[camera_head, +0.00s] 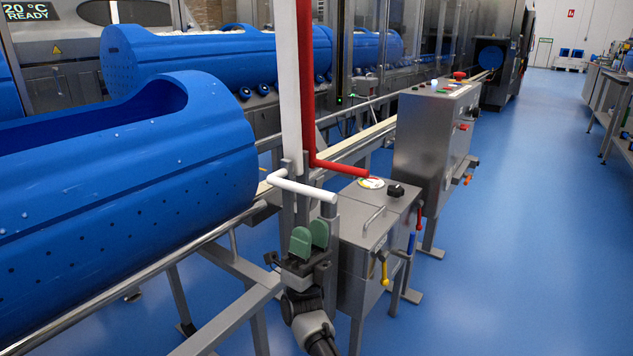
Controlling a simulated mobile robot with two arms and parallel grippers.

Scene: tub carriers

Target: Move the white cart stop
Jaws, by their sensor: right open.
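The white cart stop (288,90) is a tall white bar standing upright, with a short white handle (305,188) sticking out sideways at its lower end. A similar red stop (307,80) stands close to its right, its red handle (340,167) pointing right. My right gripper (310,236), with green finger pads, is open and empty. It appears just below the right part of the white handle, pads pointing up, with a small gap in the picture. The depth between them is hard to tell. My left gripper is not in view.
A large blue tub (125,190) lies on metal rails at the left, close to the handle. A grey control box (372,222) with knobs and coloured levers stands right of my gripper. A taller control cabinet (425,135) is behind it. Blue floor (540,230) is clear at right.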

